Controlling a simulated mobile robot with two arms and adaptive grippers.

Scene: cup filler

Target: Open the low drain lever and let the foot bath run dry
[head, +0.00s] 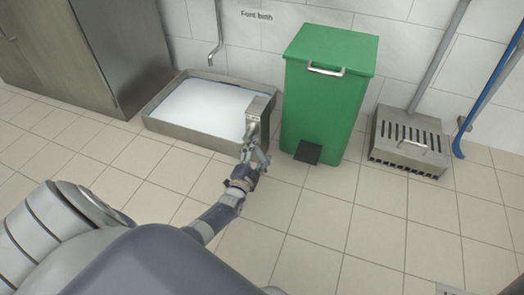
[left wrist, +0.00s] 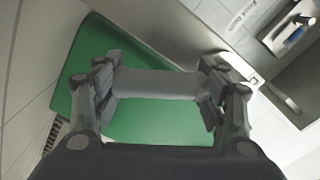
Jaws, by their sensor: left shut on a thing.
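The foot bath (head: 160,127) is a low steel basin on the floor against the wall. Pale, whitish water (head: 205,103) covers its bottom. A steel housing (head: 262,107) stands at its right front corner, with the drain lever (head: 250,128) low on its front. My left gripper (head: 252,148) is at the lever, just in front of the housing. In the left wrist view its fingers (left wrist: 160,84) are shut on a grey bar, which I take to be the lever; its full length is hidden. My right gripper is not in view.
A green pedal bin (head: 325,100) stands close right of the housing. A slotted steel box (head: 410,140) and a blue pole (head: 485,90) are further right. A spout (head: 217,45) hangs over the bath; a steel cabinet (head: 95,50) is left. The tiled floor in front is free.

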